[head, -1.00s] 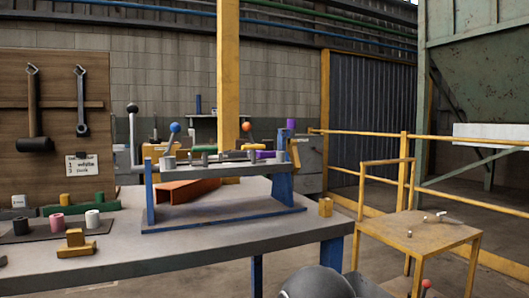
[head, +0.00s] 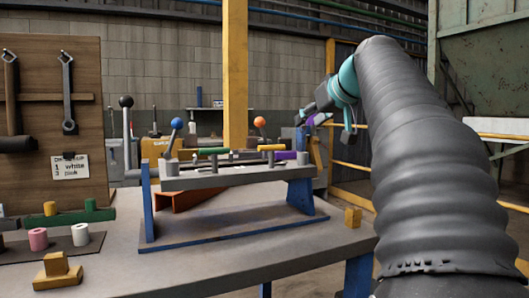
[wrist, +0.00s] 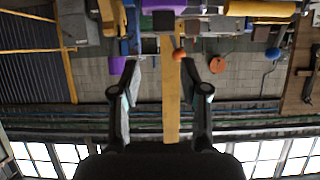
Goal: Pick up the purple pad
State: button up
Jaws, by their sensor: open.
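A small purple pad (head: 319,119) sits at the top of the blue post at the right end of the bench rack. In the head view my gripper partly covers it. In the wrist view, which looks upside down, the purple pad (wrist: 117,66) shows beside the left finger's tip. My gripper (wrist: 160,67) is open with nothing between its fingers. In the head view my gripper (head: 323,124) is at the rack's right end, in front of the pad. A purple cylinder (head: 285,155) lies lower on the rack and also shows at the wrist view's top edge (wrist: 162,5).
The rack (head: 240,177) on the grey bench carries levers with a blue ball (head: 177,123) and an orange ball (head: 260,122), plus green and yellow pieces. A yellow column (head: 235,75) rises behind.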

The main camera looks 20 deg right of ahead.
aim_at(286, 138)
jog(key=x, duration=0.8)
jog(key=shift+w+a, duration=0.25)
jog(key=shift+a, duration=0.1)
jog(key=shift+x, duration=2.65)
jog(key=shift+s+f, duration=0.1)
jog(key=shift+f, duration=0.1)
grip_shut()
jog(key=shift+r+p, duration=0.1)
jog(key=shift+p, duration=0.2)
jog(key=shift+r+p, duration=0.3)
jog(key=shift+r, duration=0.5)
jog(key=shift+r+p, duration=0.35)
jog(key=shift+r, duration=0.6)
jog(key=s+b, duration=0.4)
jog(key=s, duration=1.4)
jog(key=shift+d, duration=0.3)
